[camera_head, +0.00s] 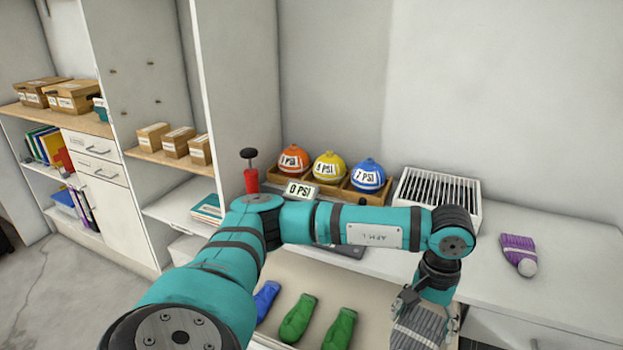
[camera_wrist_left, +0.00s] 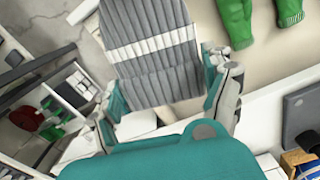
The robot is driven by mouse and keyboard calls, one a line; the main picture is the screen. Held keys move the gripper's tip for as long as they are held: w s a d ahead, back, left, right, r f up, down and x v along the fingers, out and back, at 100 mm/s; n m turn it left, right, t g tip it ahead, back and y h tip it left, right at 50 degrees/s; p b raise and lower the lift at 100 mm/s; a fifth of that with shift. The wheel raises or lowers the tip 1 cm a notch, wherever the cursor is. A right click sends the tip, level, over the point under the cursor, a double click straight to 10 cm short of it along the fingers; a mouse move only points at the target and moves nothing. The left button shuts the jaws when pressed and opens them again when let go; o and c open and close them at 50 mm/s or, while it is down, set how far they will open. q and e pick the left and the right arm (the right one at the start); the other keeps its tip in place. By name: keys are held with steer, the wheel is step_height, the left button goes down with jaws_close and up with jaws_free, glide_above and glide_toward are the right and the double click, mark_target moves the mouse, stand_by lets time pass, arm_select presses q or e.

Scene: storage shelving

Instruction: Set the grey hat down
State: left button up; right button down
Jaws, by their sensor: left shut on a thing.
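The grey hat (camera_head: 420,328), ribbed with a pale band, is at the bottom right of the head view. My left gripper (camera_head: 424,303) is shut on it, with the hat hanging below the jaws. In the left wrist view the grey hat (camera_wrist_left: 150,45) fills the space between and beyond the two fingers of my left gripper (camera_wrist_left: 168,88). It appears over or beside the right part of a beige tray (camera_head: 290,268); whether it touches anything is hidden. My right gripper is not in view.
Green mittens (camera_head: 298,318) and a blue mitten (camera_head: 266,300) lie in the tray. A purple hat (camera_head: 519,253) lies on the white counter (camera_head: 560,290). Coloured balls (camera_head: 328,168) and a slatted white box (camera_head: 437,195) stand behind my arm. The counter around the purple hat is clear.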

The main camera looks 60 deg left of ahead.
arm_select(q)
steer(key=w+a+f+n+b, duration=0.3)
steer(key=w+a+f+b, duration=0.2)
steer(key=a+f, duration=0.3)
steer(key=f, duration=0.7)
steer(key=d+f, duration=0.1)
steer(key=f, duration=0.2)
steer(key=shift+s+f+b, duration=0.2)
steer(key=shift+s+b, duration=0.05)
steer(key=shift+b, duration=0.15)
steer(key=shift+f, duration=0.1)
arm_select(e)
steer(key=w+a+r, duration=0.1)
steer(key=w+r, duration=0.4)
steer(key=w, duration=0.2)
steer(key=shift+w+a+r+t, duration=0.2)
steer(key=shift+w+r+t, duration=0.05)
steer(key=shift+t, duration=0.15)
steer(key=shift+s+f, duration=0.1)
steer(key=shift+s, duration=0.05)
arm_select(q)
steer(key=o, duration=1.1)
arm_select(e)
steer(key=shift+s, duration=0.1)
arm_select(q)
steer(key=shift+o, duration=0.2)
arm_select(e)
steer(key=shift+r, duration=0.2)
